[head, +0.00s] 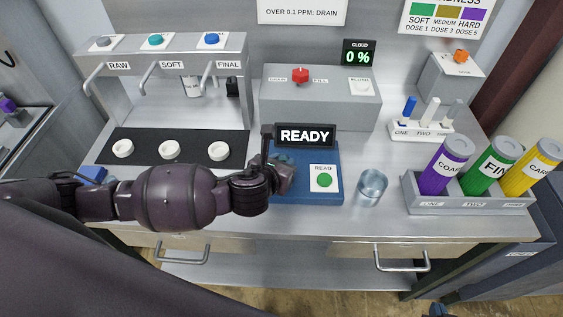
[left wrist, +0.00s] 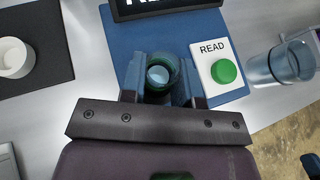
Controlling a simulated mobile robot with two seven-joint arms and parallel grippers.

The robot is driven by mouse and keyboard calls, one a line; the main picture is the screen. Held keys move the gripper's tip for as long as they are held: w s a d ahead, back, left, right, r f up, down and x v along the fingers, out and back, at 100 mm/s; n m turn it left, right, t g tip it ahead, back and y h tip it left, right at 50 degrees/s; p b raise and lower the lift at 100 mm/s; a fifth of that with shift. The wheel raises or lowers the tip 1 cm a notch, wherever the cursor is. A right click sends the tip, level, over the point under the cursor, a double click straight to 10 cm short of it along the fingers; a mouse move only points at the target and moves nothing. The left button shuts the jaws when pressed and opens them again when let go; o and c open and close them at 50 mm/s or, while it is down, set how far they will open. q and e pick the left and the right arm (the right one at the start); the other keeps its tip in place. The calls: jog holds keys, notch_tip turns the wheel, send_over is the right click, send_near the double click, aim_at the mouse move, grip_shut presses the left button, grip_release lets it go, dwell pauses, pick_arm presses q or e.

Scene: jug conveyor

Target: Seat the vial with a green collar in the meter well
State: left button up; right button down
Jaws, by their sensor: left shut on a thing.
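The blue meter (head: 335,192) stands mid-counter, with a READY display (head: 305,135) and a green READ button (head: 324,180). My left gripper (head: 283,162) is over the left part of the meter. In the left wrist view, its blue fingers are shut on the vial with a green collar (left wrist: 160,74). The vial is upright, seen from above, with its dark green ring around a pale round opening. The well is hidden under the vial and fingers, so I cannot tell how deep the vial sits. My right gripper (head: 437,310) barely shows at the bottom edge.
A clear glass (head: 372,184) stands just right of the meter. A rack of purple, green and yellow bottles (head: 470,208) is further right. White cups (head: 169,150) sit on a black mat under the taps at left. A grey box with a red knob (head: 300,77) stands behind.

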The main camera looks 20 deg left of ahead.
pick_arm(q)
jog(key=shift+f, duration=0.1)
jog(key=o, duration=0.9)
jog(key=v, duration=1.2)
jog(key=shift+b, duration=0.35)
